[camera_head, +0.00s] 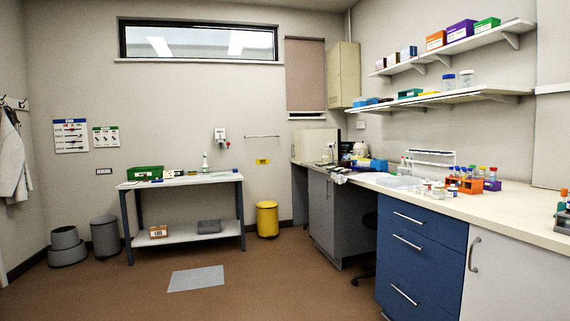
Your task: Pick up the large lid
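I cannot pick out the large lid for certain. Small jars and containers (434,190) stand on the long bench (513,205) at the right, too small to tell their lids apart. Two clear jars with lids (466,78) stand on the lower wall shelf (490,93). My gripper does not show in this view.
Blue drawers (425,230) and a pale cupboard (515,270) stand under the bench at right. An orange tube rack (466,184) is on it. A white table (180,181) stands at the back left, a yellow bin (267,219) beside it. The brown floor (250,295) is mostly clear around a grey mat (196,279).

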